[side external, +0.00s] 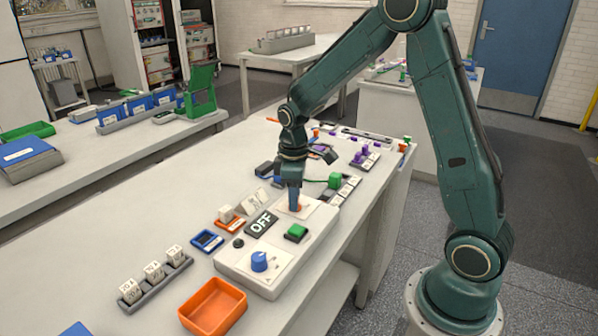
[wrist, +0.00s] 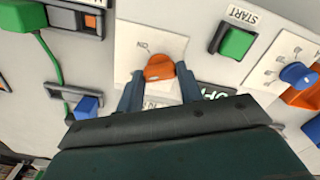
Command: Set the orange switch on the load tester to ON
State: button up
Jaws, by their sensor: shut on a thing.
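The load tester (side external: 240,262) is a pale box on the bench with a display (side external: 262,223) reading OFF. In the side view my gripper (side external: 295,203) points down onto the switch, and a little orange shows below the fingers. The lower part of the plate is partly hidden by the fingers.
A green START button (side external: 296,233) and a blue knob (side external: 260,260) are on the same box. An orange tray (side external: 213,307) lies in front, a rack of white cells (side external: 154,272) to its left. A green connector with a cable (side external: 335,180) stands behind.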

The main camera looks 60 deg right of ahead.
jog(key=m, duration=1.3)
jog(key=shift+m, duration=0.3)
dwell(0.3)
jog(key=o, duration=1)
jog(key=shift+r, duration=0.1)
notch_tip(320, 180, up, 14)
jog(key=shift+f, duration=0.15)
